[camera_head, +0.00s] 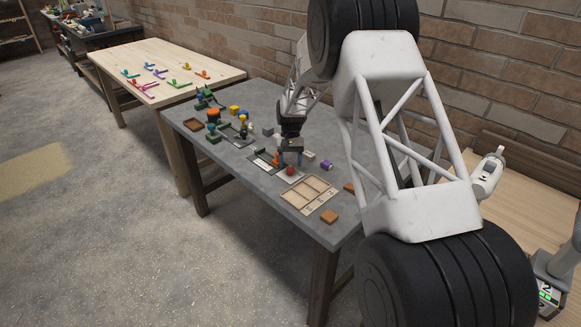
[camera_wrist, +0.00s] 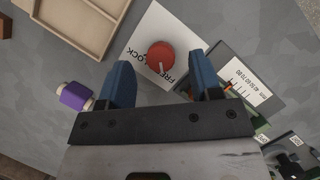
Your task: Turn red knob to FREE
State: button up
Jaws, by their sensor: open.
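The red knob (camera_wrist: 161,56) is a round dial on a white plate (camera_wrist: 150,22) in the wrist view. A small pale mark shows on its lower part, pointing down in the picture. In the head view my gripper (camera_head: 291,160) is just above the knob.
A wooden compartment tray (camera_wrist: 68,40) lies left of the plate. A device with a printed scale (camera_wrist: 245,78) is close to the right finger. Several small objects crowd the grey table (camera_head: 262,200).

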jog(key=shift+v, duration=2.7)
jog(key=s+d+r+t, duration=0.2)
jog(key=s+d+r, duration=0.4)
jog(key=s+r, duration=0.55)
jog(key=s+d+r+t, duration=0.1)
jog(key=s+d+r, duration=0.5)
jog(key=s+r, duration=0.6)
jog(key=s+d+t, duration=0.2)
jog(key=s+d, duration=0.1)
jog(key=s, duration=1.4)
jog(key=s+d+t, duration=0.2)
jog(key=s+d, duration=0.2)
jog(key=s, duration=1.3)
jog(key=shift+d+f, duration=0.15)
jog(key=shift+f, duration=0.25)
